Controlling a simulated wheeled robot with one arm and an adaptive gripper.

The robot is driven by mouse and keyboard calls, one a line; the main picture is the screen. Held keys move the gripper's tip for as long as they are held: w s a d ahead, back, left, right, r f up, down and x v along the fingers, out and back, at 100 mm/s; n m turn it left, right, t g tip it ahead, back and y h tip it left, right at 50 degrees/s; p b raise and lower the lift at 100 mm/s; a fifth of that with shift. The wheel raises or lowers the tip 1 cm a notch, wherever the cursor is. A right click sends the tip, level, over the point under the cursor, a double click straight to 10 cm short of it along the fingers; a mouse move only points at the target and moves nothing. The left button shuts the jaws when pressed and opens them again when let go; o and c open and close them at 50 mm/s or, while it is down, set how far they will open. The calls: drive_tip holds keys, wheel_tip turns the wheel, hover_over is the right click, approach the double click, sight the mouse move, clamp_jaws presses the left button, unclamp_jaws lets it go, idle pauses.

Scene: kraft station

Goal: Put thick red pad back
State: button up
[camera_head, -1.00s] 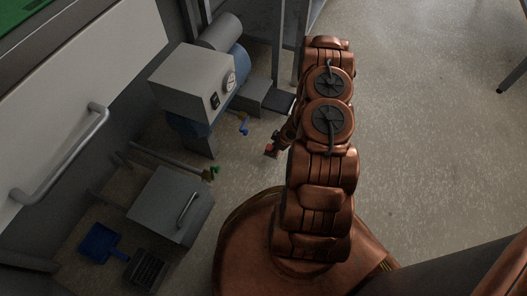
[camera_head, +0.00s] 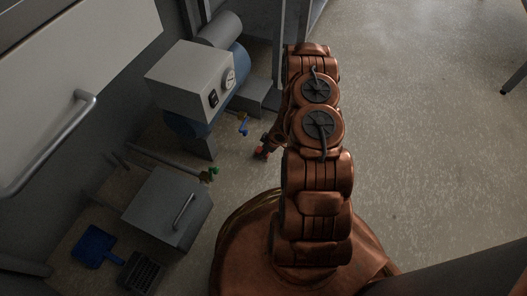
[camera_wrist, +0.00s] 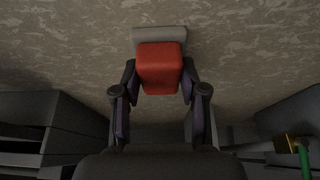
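The thick red pad (camera_wrist: 159,68) is in the middle of the wrist view, between the two dark fingers of my gripper (camera_wrist: 160,80). The fingers press in at its left and right sides. A pale grey strip (camera_wrist: 159,35) shows just beyond the pad; I cannot tell whether it is part of it. In the head view the red pad (camera_head: 262,153) is a small spot at the end of my gripper (camera_head: 265,148), left of my arm, over the speckled floor. My arm hides part of the gripper there.
A grey machine (camera_head: 190,80) with a gauge stands left of my gripper. A grey box (camera_head: 168,207) with a handle, a green-ended item (camera_head: 208,175), a blue dustpan (camera_head: 97,245) and a dark grate (camera_head: 140,272) lie lower left. The floor at right is open.

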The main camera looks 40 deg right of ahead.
drive_tip(key=o, duration=0.4)
drive_tip(key=shift+c, duration=0.2)
drive_tip(key=shift+r, duration=0.1)
drive_tip(key=s+d+r+m+g+h+p, duration=0.1)
drive_tip(key=d+r+h+p, duration=0.15)
drive_tip(key=r, duration=0.95)
drive_tip(key=s+d+r+m+g+h+p, duration=0.15)
drive_tip(key=d+r, duration=0.25)
drive_tip(key=r, duration=0.9)
drive_tip(key=s+a+r+m+g+h, duration=0.1)
drive_tip(key=s+a+r, duration=0.15)
drive_tip(key=r, duration=0.45)
drive_tip(key=s+a+r+h, duration=0.1)
drive_tip(key=s+a+r, duration=0.15)
drive_tip(key=r, duration=0.45)
drive_tip(key=s+a+r+m+g+y, duration=0.1)
drive_tip(key=s+a+r+g+y, duration=0.1)
drive_tip(key=s+a+r, duration=0.5)
drive_tip(key=s+a+r+m+g+y, duration=0.1)
drive_tip(key=s+a+r, duration=0.7)
drive_tip(key=s+a, duration=0.8)
drive_tip(key=shift+g+y, duration=0.35)
drive_tip(key=shift+y, duration=0.15)
